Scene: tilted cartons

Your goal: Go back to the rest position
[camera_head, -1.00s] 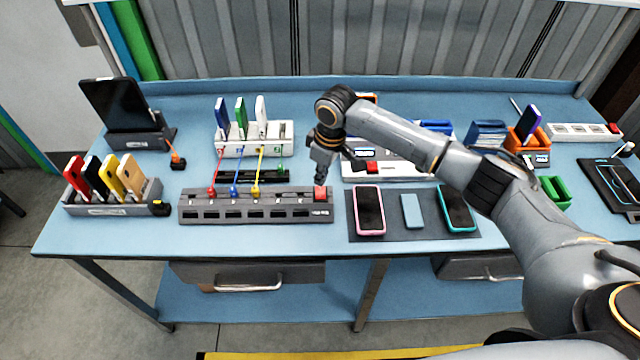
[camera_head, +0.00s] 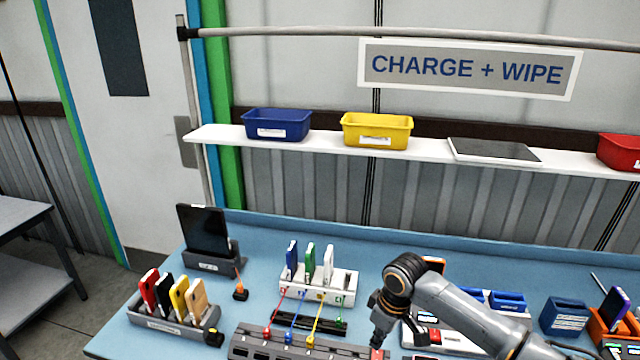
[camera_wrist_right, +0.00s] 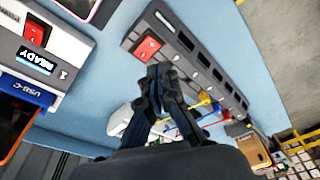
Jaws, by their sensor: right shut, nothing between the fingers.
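My right gripper (camera_head: 378,338) is low over the blue bench (camera_head: 262,236), at the right end of the grey power strip (camera_head: 262,338). In the right wrist view the gripper (camera_wrist_right: 152,72) is shut and empty, its fingertips close to the red switch (camera_wrist_right: 146,48) of the strip. I cannot tell whether they touch it. In the head view the red switch (camera_head: 377,354) is at the bottom edge. My right arm reaches in from the lower right. My left gripper is not in view.
A white charging dock (camera_head: 318,288) holds several phones and has coloured cables to the strip. A grey rack (camera_head: 172,322) with phones and a tablet on a stand (camera_head: 205,232) are at left. A shelf (camera_head: 330,145) with bins (camera_head: 277,123) runs above the bench.

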